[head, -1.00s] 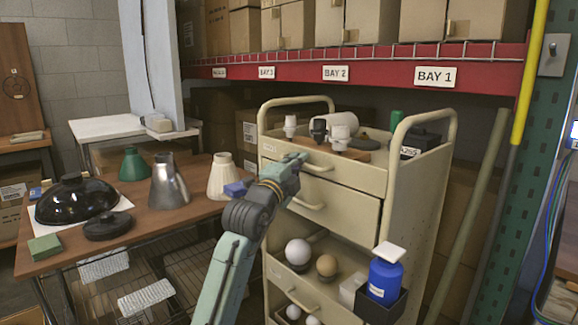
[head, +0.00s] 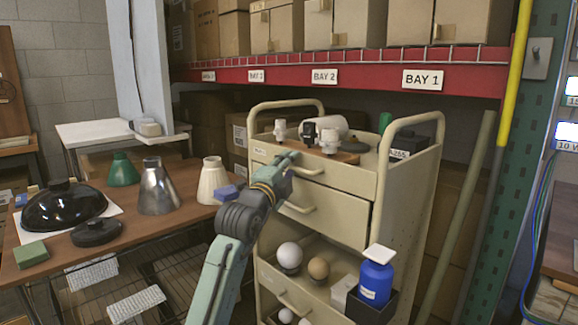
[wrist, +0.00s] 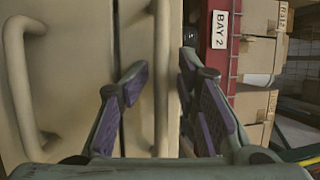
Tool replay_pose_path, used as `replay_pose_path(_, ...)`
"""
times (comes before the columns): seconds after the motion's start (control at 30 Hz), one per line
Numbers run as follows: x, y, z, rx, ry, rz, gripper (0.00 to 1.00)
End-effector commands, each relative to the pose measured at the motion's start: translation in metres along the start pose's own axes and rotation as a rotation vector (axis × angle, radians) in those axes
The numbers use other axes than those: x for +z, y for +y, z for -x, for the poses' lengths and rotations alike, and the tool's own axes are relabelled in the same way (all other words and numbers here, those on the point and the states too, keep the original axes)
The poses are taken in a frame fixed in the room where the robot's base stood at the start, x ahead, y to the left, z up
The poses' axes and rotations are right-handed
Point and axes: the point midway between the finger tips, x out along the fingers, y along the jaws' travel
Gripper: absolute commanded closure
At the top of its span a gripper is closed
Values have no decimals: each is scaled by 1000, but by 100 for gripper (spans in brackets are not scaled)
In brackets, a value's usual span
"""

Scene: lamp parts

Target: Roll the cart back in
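The cream cart (head: 408,195) stands upright in front of the red shelf, under the BAY 2 and BAY 1 signs. It has two drawers above open lower shelves and a tube handle at each end. My gripper (head: 294,157) is at the front of the upper drawer, near its handle. In the wrist view, my gripper (wrist: 162,72) is open, its two dark fingers apart. A cream bar (wrist: 162,40), apparently the upper drawer's handle, runs between them with visible gaps. Another drawer handle (wrist: 18,75) shows at the left. I cannot tell whether a finger touches the cart.
The cart top carries white and dark fittings (head: 308,134) and a cylinder. Balls and a blue bottle (head: 376,278) stand lower. A wooden table (head: 130,240) with lampshades is left of my arm. A pole (head: 465,215) leans right of the cart. Boxes fill the red shelf (head: 290,76).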

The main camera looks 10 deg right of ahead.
Motion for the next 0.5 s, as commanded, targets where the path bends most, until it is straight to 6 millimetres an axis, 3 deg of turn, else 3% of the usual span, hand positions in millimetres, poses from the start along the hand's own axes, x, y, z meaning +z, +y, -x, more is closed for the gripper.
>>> replay_pose_path(0.27, 1, 1, 7, 0, -1, 0, 70)
replay_pose_path(0.5, 2, 0, 50, -1, -2, 1, 70)
